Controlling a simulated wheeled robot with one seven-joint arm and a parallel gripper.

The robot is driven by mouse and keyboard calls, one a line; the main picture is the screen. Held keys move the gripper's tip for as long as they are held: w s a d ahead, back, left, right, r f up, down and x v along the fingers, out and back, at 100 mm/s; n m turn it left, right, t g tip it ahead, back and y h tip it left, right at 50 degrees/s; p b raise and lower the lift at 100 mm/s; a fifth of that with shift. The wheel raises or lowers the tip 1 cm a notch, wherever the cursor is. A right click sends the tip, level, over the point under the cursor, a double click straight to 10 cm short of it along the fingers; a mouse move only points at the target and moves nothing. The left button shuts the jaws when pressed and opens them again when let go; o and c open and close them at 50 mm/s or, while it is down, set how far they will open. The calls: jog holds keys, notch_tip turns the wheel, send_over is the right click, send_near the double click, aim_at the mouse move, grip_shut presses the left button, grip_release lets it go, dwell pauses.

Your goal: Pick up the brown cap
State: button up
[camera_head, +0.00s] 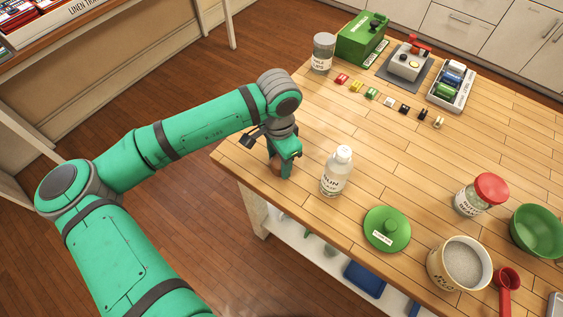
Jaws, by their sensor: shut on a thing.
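My gripper (283,167) is at the left edge of the wooden table, pointing down, left of a clear bottle with a white top (337,170). It is shut on a small brown thing, which looks like the brown cap (275,167). The fingers hide much of the cap. I cannot tell whether the cap touches the tabletop or is held just above it.
A green lid (387,229), a cream pot (459,264), a red-lidded jar (481,195), a green bowl (540,231) and a red scoop (507,289) stand to the right. Several small coloured clips (388,102) line the back. The table's middle (420,155) is clear.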

jog(key=shift+r, duration=0.1)
jog(key=shift+r, duration=0.55)
jog(key=s+r, duration=1.1)
jog(key=s, duration=0.3)
jog(key=shift+r, duration=0.35)
